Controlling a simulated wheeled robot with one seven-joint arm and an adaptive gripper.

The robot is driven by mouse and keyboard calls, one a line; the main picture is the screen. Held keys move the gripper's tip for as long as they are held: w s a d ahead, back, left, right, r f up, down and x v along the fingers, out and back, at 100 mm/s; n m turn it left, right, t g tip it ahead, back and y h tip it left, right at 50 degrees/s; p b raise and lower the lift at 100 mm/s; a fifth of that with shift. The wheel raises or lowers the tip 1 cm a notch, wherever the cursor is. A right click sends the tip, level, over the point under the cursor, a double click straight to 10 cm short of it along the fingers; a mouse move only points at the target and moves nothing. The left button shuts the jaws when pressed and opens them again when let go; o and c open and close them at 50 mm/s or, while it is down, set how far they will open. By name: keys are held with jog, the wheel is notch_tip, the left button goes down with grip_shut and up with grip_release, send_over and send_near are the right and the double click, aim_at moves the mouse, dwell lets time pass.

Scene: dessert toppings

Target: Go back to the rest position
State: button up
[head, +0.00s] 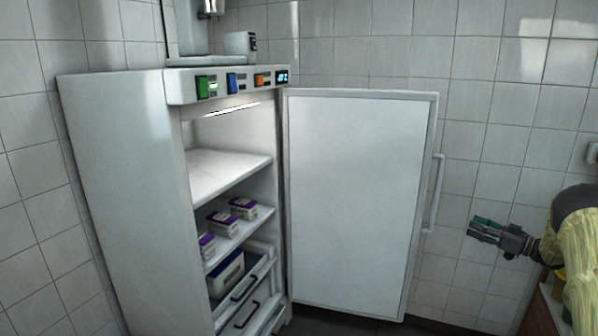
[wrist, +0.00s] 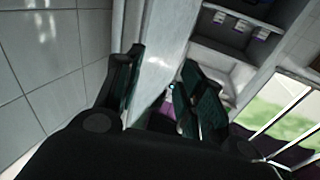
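My gripper (head: 476,229) is at the right of the head view, to the right of the open refrigerator door (head: 360,200) and apart from its handle (head: 437,190). The arm reaches in from the right edge. In the wrist view my gripper (wrist: 160,82) shows two dark green fingers spread apart, with nothing held between them. The white refrigerator (head: 115,180) stands at the left with its door swung wide open. Several purple-topped white boxes (head: 243,208) sit on its middle shelf.
The upper shelf (head: 225,172) is empty. A blue-and-white container (head: 227,275) sits in a lower compartment above drawers. A machine (head: 240,45) stands on top of the refrigerator. A wooden-edged counter (head: 540,310) is at the lower right. Tiled walls close off the back and left.

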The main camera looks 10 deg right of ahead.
jog(key=w+a+f+m+h, duration=0.2)
jog(key=a+f+m+h, duration=0.5)
jog(key=a+f, duration=1.3)
jog(key=s+a+f+m+g+h, duration=0.25)
jog(key=s+a+f+g, duration=0.25)
jog(key=s+a+f, duration=1.15)
jog(key=s+a+f+g+h, duration=0.1)
jog(key=s+a+f+g, duration=0.1)
jog(key=s+a, duration=0.35)
jog(key=s+a+f+n+g, duration=0.1)
jog(key=s+a+g, duration=0.1)
jog(key=s, duration=0.7)
jog(key=s+a+f+g+h, duration=0.1)
jog(key=s+a+f, duration=0.1)
jog(key=s+a, duration=0.35)
jog(key=s+a+r+n+g, duration=0.1)
jog(key=s+r+g, duration=0.15)
jog(key=s, duration=0.75)
jog(key=s+a+r+g, duration=0.1)
jog(key=s+a+g, duration=0.15)
jog(key=s, duration=0.75)
notch_tip(320, 180, up, 15)
jog(key=p, duration=1.5)
jog(key=shift+w+d+r+p, duration=0.15)
jog(key=shift+w+d+p, duration=0.2)
jog(key=shift+w+p, duration=0.1)
